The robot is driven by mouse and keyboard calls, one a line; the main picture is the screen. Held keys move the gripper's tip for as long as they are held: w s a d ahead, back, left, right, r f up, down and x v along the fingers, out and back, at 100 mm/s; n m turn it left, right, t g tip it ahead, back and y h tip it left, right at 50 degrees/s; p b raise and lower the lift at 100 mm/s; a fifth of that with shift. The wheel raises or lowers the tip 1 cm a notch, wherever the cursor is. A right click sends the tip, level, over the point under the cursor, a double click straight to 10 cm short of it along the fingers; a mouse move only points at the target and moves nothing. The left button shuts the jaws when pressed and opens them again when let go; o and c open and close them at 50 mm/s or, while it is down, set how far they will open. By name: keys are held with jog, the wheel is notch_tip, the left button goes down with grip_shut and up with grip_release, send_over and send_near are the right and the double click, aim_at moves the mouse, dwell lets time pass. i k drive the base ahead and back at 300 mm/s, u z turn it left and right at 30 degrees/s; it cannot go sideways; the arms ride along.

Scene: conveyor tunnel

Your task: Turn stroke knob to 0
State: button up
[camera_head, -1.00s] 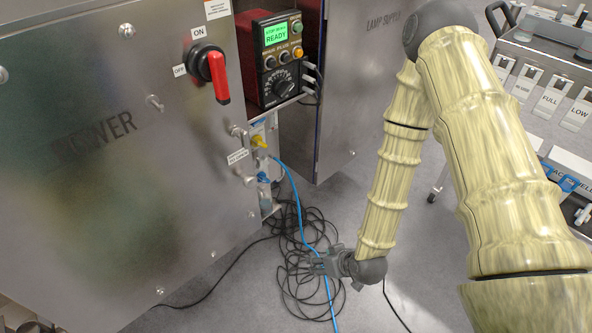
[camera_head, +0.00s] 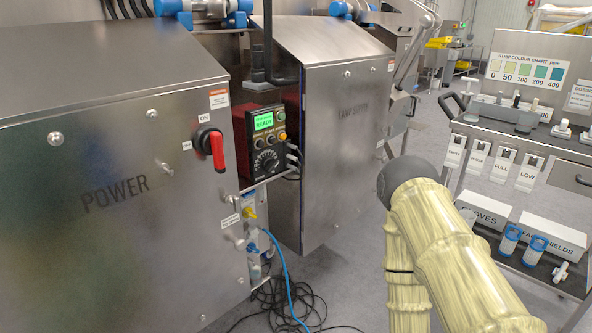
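The control unit (camera_head: 262,146) with the green READY screen (camera_head: 263,121) sits on a small shelf between the two steel cabinets. Its large dark dial (camera_head: 267,162) is on the lower front, below a row of small buttons; its markings and any knob label are too small to read. My gripper is below the picture edge and does not show.
The POWER cabinet (camera_head: 110,240) with a red-handled rotary switch (camera_head: 213,148) stands at left. The lamp supply cabinet (camera_head: 345,150) stands right of the unit. Black cables and a blue hose (camera_head: 286,275) lie on the floor below. A trolley (camera_head: 520,150) with labelled bottles stands at right.

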aim_at(268, 165)
jog(key=z, duration=0.95)
jog(key=i, duration=0.45)
jog(key=u, duration=1.1)
